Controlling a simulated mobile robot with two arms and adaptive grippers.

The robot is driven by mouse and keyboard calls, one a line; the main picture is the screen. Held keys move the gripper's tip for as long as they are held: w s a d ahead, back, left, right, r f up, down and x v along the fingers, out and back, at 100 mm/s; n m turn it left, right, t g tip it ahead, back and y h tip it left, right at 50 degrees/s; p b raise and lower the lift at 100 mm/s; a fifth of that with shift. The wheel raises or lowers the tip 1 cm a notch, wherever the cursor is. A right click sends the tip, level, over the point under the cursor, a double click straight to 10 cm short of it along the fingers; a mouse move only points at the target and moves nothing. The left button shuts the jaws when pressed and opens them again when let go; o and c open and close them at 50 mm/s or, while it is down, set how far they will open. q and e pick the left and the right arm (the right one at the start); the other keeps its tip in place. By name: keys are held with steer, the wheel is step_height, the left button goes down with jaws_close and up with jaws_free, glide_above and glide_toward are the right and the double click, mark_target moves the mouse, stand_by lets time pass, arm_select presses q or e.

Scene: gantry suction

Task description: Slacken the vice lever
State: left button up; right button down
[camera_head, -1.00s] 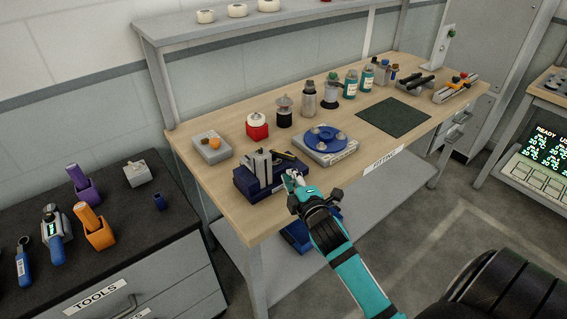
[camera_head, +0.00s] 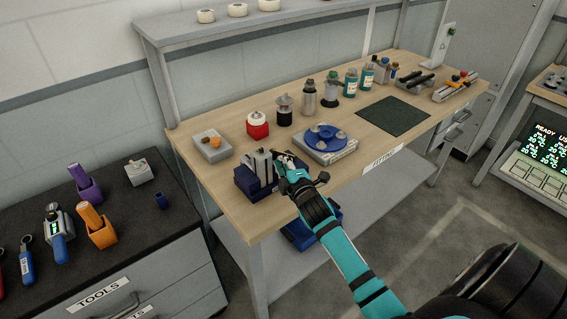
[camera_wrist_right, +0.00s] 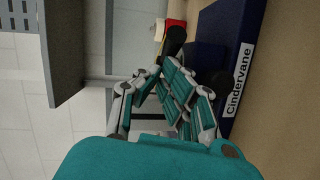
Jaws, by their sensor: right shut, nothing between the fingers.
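The vice (camera_head: 243,184) has a dark blue base and grey jaws, and stands at the front left of the wooden workbench. Its dark lever (camera_head: 294,157) sticks out on the right side, partly hidden by my right gripper (camera_head: 284,168). In the right wrist view the vice's blue side (camera_wrist_right: 216,22) carries a "Cindervane" label, and a black rod end, likely the lever (camera_wrist_right: 174,40), shows just past the fingertips. My right gripper (camera_wrist_right: 168,70) is shut with nothing between its fingers, close beside the vice and lever; contact cannot be told. My left gripper is not in view.
A blue round fixture (camera_head: 325,137) stands right of the vice. A red-based jar (camera_head: 257,128) and a grey box with an orange knob (camera_head: 212,146) stand behind it. A dark mat (camera_head: 394,117) lies further right.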

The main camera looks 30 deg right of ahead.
steer(key=shift+s+d+r+n+y+p, duration=0.1)
steer(key=shift+d+r+n+y+p, duration=0.05)
steer(key=shift+d+n+y+p, duration=0.6)
steer(key=shift+a, duration=0.25)
steer(key=shift+d, duration=0.2)
